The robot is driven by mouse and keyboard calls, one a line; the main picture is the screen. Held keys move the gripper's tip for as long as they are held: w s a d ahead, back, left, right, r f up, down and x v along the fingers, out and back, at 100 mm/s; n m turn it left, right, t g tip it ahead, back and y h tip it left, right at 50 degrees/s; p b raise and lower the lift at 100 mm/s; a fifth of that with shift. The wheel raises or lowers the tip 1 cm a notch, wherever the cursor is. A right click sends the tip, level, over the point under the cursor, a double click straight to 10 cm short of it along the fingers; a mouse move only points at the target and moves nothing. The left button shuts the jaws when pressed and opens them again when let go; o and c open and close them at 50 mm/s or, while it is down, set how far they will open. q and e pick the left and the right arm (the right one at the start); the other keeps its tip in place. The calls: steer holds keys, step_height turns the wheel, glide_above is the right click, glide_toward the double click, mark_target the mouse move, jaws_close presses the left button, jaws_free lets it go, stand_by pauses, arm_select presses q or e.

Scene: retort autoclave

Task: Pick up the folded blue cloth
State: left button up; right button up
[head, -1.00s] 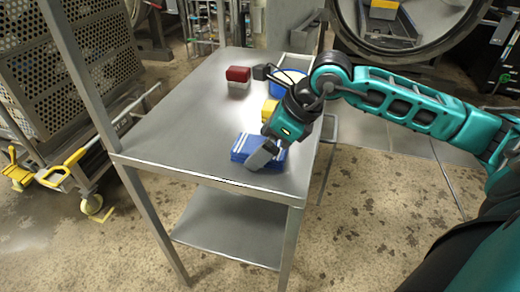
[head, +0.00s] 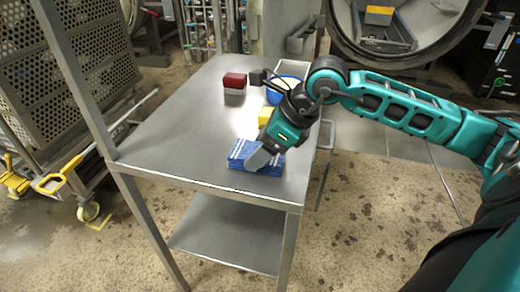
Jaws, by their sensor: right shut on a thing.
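The folded blue cloth (head: 238,152) has pale stripes and lies near the front right corner of the steel table (head: 180,130). My right gripper (head: 262,156) reaches down onto it from the right and is shut on it. The gripper covers part of the cloth's right side. I cannot tell whether the cloth is clear of the table top. My left gripper is not in view.
Behind the gripper on the table are a yellow item (head: 265,116), a blue round container (head: 288,86) and a red-and-grey block (head: 234,84). A perforated cage cart (head: 95,60) stands left. The table's left half is clear.

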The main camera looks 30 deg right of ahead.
step_height(320, 180, up, 20)
steer(key=p, duration=0.4)
steer(key=shift+f+p, duration=0.15)
steer(key=shift+p, duration=0.2)
